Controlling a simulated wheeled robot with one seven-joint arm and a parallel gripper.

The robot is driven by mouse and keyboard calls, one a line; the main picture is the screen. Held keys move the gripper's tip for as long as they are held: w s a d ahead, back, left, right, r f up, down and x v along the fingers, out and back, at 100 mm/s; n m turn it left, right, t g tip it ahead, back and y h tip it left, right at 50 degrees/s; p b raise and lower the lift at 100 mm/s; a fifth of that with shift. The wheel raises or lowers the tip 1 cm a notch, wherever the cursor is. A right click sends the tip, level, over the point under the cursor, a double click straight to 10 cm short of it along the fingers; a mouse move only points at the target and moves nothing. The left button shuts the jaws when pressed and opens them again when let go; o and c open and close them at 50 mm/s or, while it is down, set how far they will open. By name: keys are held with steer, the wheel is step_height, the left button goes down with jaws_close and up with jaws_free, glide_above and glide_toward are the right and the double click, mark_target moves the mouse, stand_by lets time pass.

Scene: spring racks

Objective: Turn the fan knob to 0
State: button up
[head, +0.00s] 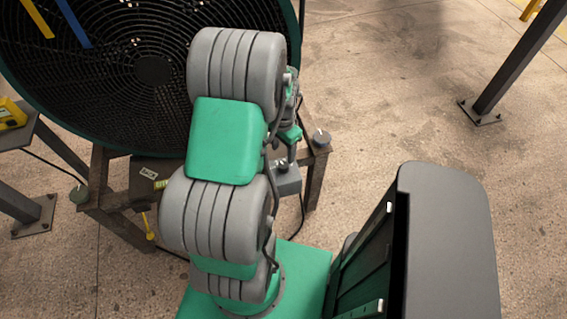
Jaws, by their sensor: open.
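The fan (150,70) is large and round, with a black wire grille and a dark green rim, at the upper left of the head view. It stands on a brown metal frame (105,190). A dark box (148,172) with a small white label is on the frame, partly behind my arm. I cannot make out the fan knob or its setting. My gripper (285,172) is open and partly hidden behind my arm, close to the right side of the fan frame. I cannot tell whether it touches anything.
A yellow tool (149,226) hangs below the frame. A table edge with a yellow object (11,113) is at the far left. A dark slanted post (520,55) stands at the upper right. The concrete floor (390,100) between fan and post is clear.

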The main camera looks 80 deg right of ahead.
mark_target(284, 165)
step_height(284, 165, down, 8)
steer(key=shift+s+r, duration=0.1)
jaws_close()
stand_by(0.7)
